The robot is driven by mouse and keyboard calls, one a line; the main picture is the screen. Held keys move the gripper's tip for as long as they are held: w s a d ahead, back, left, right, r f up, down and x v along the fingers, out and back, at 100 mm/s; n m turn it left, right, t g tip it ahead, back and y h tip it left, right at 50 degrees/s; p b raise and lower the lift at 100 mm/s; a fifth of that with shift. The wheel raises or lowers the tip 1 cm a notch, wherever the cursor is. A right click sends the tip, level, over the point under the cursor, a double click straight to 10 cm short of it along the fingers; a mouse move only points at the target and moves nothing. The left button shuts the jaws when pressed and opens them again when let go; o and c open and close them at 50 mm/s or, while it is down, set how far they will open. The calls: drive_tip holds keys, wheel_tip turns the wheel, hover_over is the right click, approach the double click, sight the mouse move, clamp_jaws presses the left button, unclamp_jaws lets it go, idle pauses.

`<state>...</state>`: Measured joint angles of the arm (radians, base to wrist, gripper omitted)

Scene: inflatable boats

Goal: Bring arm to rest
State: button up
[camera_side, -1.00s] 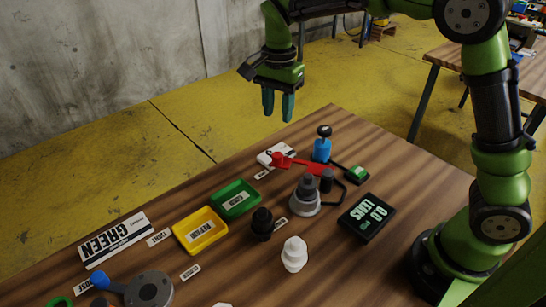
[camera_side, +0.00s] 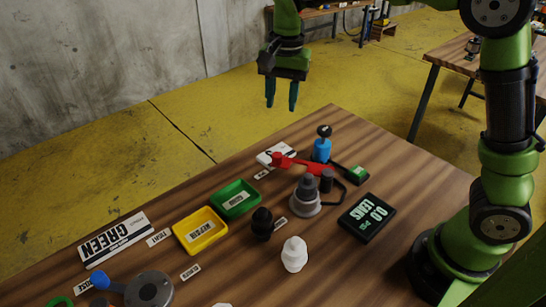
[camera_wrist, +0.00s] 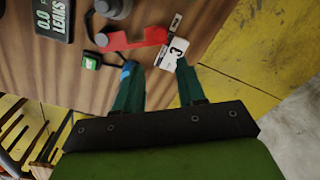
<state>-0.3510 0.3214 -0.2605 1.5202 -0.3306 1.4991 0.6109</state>
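My green arm's gripper (camera_side: 281,95) hangs in the air above the far edge of the wooden table, fingers pointing down. Its two teal fingers are apart with nothing between them. In the wrist view the open fingers (camera_wrist: 158,85) also show, with the table below them. No object touches the gripper.
On the table (camera_side: 350,270) stand a blue pump (camera_side: 322,150), a red lever (camera_side: 305,166), a grey valve (camera_side: 305,197), black (camera_side: 262,224) and white (camera_side: 294,255) caps, green (camera_side: 235,199) and yellow (camera_side: 200,231) trays, and a gauge (camera_side: 367,218). Air around my gripper is clear.

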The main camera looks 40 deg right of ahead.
drive_tip(key=s+d+r+n+t+y, duration=0.1)
drive_tip(key=s+n+t, duration=0.2)
drive_tip(key=s, duration=0.7)
drive_tip(key=s+d+r+n+t, duration=0.1)
drive_tip(key=s+d+n+t, duration=0.1)
drive_tip(key=s, duration=0.7)
drive_tip(key=shift+s+d+r+n+t+y, duration=0.35)
drive_tip(key=shift+n+t, duration=0.45)
drive_tip(key=shift+n, duration=0.3)
